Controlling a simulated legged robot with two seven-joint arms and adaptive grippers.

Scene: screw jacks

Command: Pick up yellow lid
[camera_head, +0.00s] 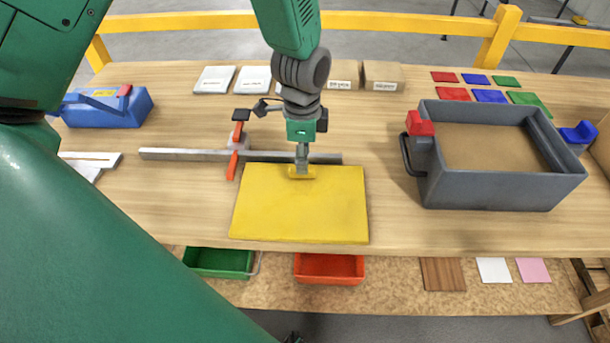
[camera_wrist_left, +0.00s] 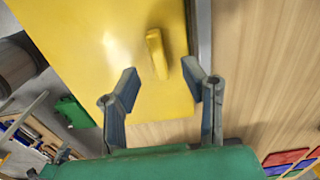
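The yellow lid (camera_head: 300,212) is a flat rectangle lying on the wooden table, with a small raised yellow handle (camera_head: 302,173) near its far edge. My left gripper (camera_head: 303,168) points down over the handle, hiding part of it. In the left wrist view, the lid (camera_wrist_left: 90,20) fills the upper middle. My left gripper (camera_wrist_left: 160,68) is open there, its two fingers on either side of the handle's near end (camera_wrist_left: 156,52) in the picture. I see no finger clearly touching the handle. My right gripper is not in view.
A grey open box (camera_head: 503,190) with red and blue clamps stands to the right. A metal bar (camera_head: 185,154) with an orange-handled clamp (camera_head: 235,150) lies at the lid's far edge. A blue tool (camera_head: 110,106) is at the left. Green and red bins sit on the lower shelf.

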